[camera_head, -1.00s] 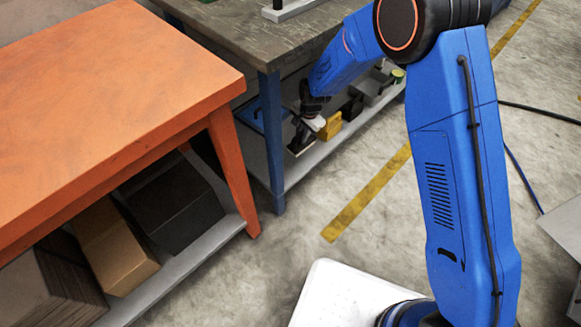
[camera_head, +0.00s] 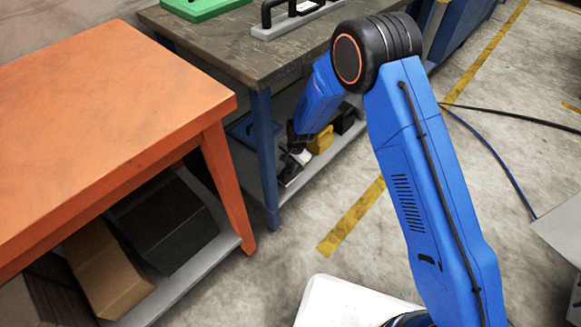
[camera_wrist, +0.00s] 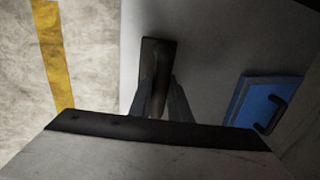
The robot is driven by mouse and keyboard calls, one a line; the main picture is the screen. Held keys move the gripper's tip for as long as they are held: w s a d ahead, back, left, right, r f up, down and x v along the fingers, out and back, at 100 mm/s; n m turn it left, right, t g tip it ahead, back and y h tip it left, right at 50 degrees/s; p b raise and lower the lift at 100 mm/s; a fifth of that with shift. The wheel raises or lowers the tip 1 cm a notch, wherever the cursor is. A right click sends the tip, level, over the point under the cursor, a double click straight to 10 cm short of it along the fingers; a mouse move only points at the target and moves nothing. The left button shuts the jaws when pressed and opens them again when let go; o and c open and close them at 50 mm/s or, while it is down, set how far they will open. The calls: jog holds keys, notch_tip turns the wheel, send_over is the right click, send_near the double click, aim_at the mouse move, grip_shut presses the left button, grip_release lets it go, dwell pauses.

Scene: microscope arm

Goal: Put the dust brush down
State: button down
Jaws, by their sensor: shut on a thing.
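My gripper (camera_head: 296,158) reaches in under the grey tabletop, low over the lower shelf (camera_head: 318,162). It is shut on a dark piece (camera_head: 289,171), which I take to be the dust brush. In the wrist view, the two fingers (camera_wrist: 158,108) close on this dark, blocky brush (camera_wrist: 158,52), with the pale shelf (camera_wrist: 210,45) behind it. Whether the brush touches the shelf or hangs just above it I cannot tell. Part of it is hidden by the fingers.
A yellow block (camera_head: 321,140) and a black object (camera_head: 346,118) stand right of the gripper on the shelf. A blue plate with a black handle (camera_wrist: 265,100) lies nearby. A blue table leg (camera_head: 265,160) stands close left. The orange table (camera_head: 110,100) is further left.

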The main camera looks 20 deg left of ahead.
aim_at(294, 174)
jog(key=shift+f, duration=0.1)
jog(key=c, duration=1.7)
grip_release()
jog(key=shift+o, duration=0.2)
notch_tip(294, 174, up, 12)
jog(key=d, duration=0.2)
jog(key=shift+s, duration=0.4)
